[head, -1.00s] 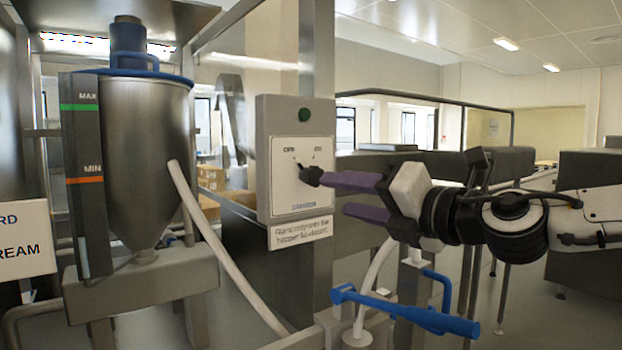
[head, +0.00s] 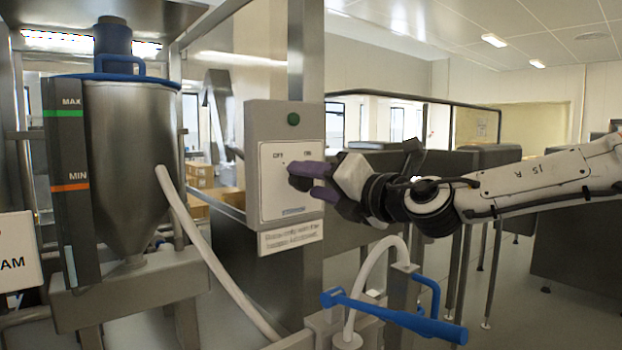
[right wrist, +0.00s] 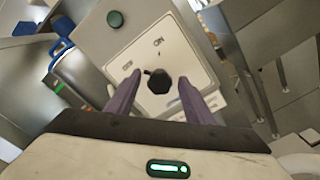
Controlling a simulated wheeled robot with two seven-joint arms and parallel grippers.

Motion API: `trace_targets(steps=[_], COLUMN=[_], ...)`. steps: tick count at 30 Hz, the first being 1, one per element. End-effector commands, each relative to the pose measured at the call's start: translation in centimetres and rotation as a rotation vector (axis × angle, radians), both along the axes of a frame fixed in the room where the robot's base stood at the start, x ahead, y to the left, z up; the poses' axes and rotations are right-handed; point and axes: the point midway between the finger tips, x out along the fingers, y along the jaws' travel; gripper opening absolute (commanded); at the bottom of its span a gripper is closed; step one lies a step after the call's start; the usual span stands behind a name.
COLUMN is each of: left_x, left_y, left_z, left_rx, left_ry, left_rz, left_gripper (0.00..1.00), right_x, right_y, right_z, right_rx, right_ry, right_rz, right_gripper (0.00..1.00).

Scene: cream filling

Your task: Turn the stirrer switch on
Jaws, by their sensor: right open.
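The stirrer switch is a black rotary knob (right wrist: 159,82) on the white plate (right wrist: 140,45) of a grey control box (head: 255,135). In the right wrist view its small pointer tips up and left, toward the left label, which looks like OFF; the ON label (right wrist: 158,42) is above the knob. My right gripper (head: 303,177) is at the plate and hides the knob in the head view. Its purple fingers are open, one on each side of the knob in the right wrist view (right wrist: 159,88). Whether they touch it is unclear. My left gripper is not in view.
A green button (head: 293,119) sits above the plate, and a notice (head: 290,237) hangs below. A steel hopper (head: 130,150) with a level gauge stands left. A blue-handled bar (head: 395,312) and white hose (head: 355,290) are below my right arm.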

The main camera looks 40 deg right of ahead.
Motion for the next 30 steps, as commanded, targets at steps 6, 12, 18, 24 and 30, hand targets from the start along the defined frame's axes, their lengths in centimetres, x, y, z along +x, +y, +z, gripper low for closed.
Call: trace_targets(steps=[6,12,18,24,30], left_x=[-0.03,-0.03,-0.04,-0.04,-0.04], left_y=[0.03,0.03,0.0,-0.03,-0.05], left_z=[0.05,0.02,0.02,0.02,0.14], left_rx=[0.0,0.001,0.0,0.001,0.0], left_ry=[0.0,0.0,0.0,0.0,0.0], left_rz=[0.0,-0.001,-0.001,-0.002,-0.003], left_gripper=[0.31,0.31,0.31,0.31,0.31], right_x=[0.57,0.55,0.54,0.54,0.53], right_y=[-0.07,-0.07,-0.07,-0.07,-0.07], right_z=[-0.05,-0.04,-0.04,-0.04,0.02], right_rx=[0.002,0.002,0.002,0.008,0.063], right_ry=[0.0,0.0,0.0,-0.001,-0.008], right_rz=[0.0,0.0,0.0,0.0,0.001], right_gripper=[0.48,0.46,0.13,0.07,0.07])
